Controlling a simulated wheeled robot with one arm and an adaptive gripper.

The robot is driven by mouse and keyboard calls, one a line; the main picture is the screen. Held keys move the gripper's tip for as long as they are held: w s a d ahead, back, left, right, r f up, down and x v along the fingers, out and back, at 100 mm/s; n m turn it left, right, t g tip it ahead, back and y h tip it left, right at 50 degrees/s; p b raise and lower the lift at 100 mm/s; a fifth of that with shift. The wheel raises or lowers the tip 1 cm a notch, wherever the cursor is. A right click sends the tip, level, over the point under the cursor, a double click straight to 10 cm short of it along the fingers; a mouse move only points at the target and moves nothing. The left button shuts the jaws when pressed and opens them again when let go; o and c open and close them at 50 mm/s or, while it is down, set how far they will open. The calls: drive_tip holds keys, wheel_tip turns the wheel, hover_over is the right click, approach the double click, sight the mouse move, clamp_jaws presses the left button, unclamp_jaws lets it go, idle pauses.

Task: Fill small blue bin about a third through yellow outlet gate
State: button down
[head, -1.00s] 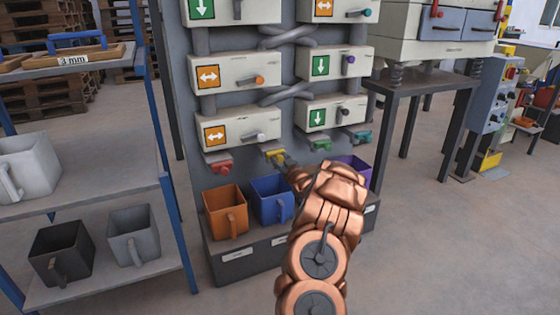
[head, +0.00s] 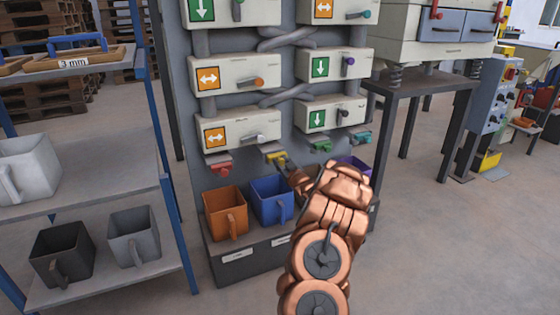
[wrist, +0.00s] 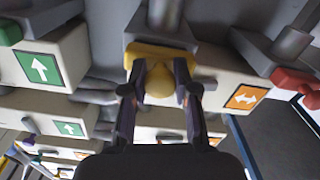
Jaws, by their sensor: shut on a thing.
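The yellow outlet gate (head: 276,157) is on the machine's lower front, above the small blue bin. In the wrist view the yellow gate (wrist: 160,53) fills the upper middle, and my gripper (wrist: 160,85) has its two dark fingers on either side of its rounded yellow knob, shut on it. In the head view my gripper (head: 284,163) reaches the gate from the right. The blue bin (head: 271,199) stands upright on the dark ledge under the gate. Its inside is only partly visible, and I cannot tell how much is in it.
An orange bin (head: 225,213) stands left of the blue bin. A purple bin (head: 354,165) is partly hidden behind my arm. Red (head: 221,168), green (head: 320,146) and teal (head: 361,138) gates flank the yellow one. A shelf (head: 100,170) with grey and black bins stands at left.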

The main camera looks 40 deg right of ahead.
drive_tip(key=shift+s+a, duration=0.2)
drive_tip(key=shift+s, duration=0.3)
drive_tip(key=c, duration=0.9)
unclamp_jaws()
drive_tip(key=shift+o, duration=0.2)
drive_tip(key=v, duration=1.2)
clamp_jaws()
idle(0.4)
drive_tip(key=shift+p+x, duration=0.95)
drive_tip(key=shift+x, duration=1.9)
